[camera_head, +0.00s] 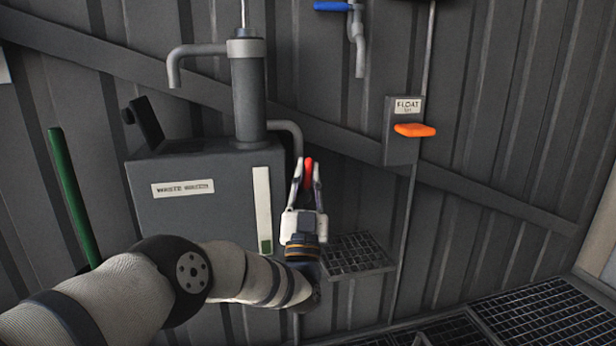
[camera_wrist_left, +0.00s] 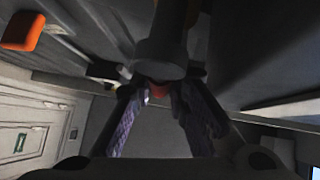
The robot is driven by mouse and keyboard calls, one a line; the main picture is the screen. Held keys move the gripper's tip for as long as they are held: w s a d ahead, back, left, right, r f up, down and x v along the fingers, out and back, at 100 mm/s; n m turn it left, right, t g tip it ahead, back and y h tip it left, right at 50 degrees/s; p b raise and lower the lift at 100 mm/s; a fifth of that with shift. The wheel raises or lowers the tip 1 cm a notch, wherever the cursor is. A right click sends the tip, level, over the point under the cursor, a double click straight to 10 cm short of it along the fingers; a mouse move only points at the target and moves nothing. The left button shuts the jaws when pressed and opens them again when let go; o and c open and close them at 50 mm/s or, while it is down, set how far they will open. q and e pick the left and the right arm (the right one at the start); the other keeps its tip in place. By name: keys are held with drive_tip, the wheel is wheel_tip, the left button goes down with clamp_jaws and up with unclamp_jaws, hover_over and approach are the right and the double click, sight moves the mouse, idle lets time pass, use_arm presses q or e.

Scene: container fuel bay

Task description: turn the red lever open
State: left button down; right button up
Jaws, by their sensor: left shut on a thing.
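The red lever (camera_head: 308,172) shows between the fingertips of my left gripper (camera_head: 307,180), to the right of the grey waste tank. My left gripper is shut on the lever, with a finger on each side of it. In the left wrist view a bit of the red lever (camera_wrist_left: 159,91) shows between the two fingers of my left gripper (camera_wrist_left: 160,98), in front of a grey pipe. Most of the lever and its mount are hidden by the fingers. My right gripper is not in view.
The grey tank (camera_head: 200,215) with a pump (camera_head: 248,90) stands left of the gripper. An orange handle (camera_head: 414,130) sits on the float box at right. A blue lever (camera_head: 332,6) is above. A grated shelf (camera_head: 356,253) lies just right of the gripper.

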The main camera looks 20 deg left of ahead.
use_arm(q)
drive_tip(key=c, duration=1.6)
unclamp_jaws()
drive_tip(key=shift+o, duration=0.2)
drive_tip(key=shift+a, duration=0.1)
